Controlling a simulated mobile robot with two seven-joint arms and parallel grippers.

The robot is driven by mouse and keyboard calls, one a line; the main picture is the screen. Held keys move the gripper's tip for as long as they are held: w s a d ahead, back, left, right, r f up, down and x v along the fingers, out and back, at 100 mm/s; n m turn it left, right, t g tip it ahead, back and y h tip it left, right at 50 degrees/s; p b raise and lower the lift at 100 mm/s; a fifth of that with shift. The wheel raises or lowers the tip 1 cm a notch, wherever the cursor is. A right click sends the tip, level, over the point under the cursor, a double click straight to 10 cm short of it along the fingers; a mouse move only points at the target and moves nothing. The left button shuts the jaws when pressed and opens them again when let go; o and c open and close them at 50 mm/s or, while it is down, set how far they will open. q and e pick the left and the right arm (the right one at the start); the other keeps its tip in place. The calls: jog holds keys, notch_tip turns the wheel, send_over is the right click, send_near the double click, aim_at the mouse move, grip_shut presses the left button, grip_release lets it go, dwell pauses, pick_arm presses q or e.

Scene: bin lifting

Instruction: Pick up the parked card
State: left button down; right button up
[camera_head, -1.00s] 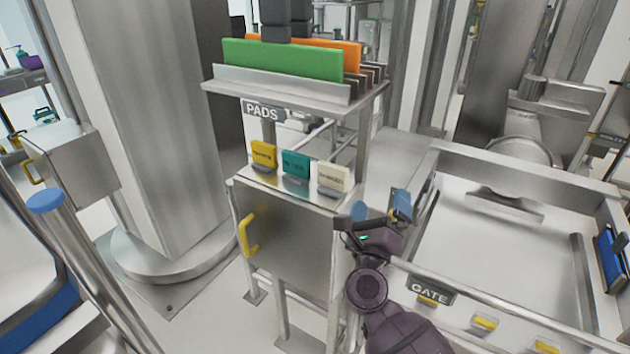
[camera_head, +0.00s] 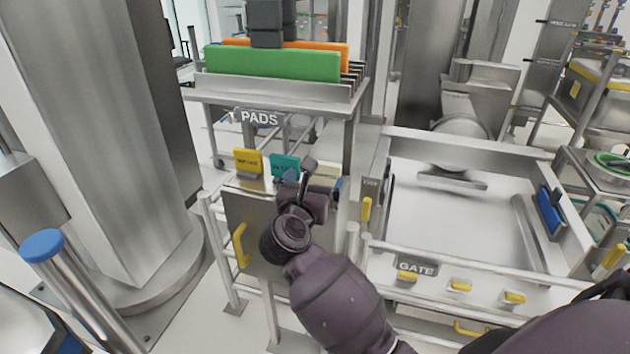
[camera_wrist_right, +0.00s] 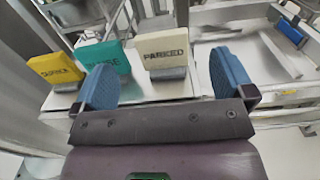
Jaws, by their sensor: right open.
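The parked card is a cream card (camera_wrist_right: 164,53) lettered PARKED, upright in a small grey holder at the right end of a row of three. In the head view the cream card (camera_head: 326,170) is partly hidden behind my right gripper (camera_head: 323,186). In the right wrist view my right gripper (camera_wrist_right: 163,85) is open and empty, its blue fingers apart, with the card beyond and between them, not touched. A teal card (camera_wrist_right: 103,66) and a yellow card (camera_wrist_right: 56,69) stand to the left of it. My left gripper is not in view.
The cards stand on a steel cabinet top (camera_wrist_right: 140,92), below a shelf with green (camera_head: 270,64) and orange pads and a PADS sign (camera_head: 258,118). A steel tray with a GATE sign (camera_head: 416,267) lies to the right. A thick steel column (camera_head: 110,130) stands at left.

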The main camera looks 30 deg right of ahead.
aim_at(324, 166)
jog(key=x, duration=0.5)
jog(key=shift+d, duration=0.1)
jog(key=shift+f+x, duration=0.2)
jog(key=shift+x, duration=0.75)
jog(key=shift+f+x, duration=0.2)
jog(key=shift+x, duration=0.75)
jog(key=shift+f+x, duration=0.15)
jog(key=shift+x, duration=0.85)
jog(key=shift+w, duration=0.15)
jog(key=c, duration=0.8)
jog(key=shift+c, duration=0.2)
jog(key=shift+r, duration=0.15)
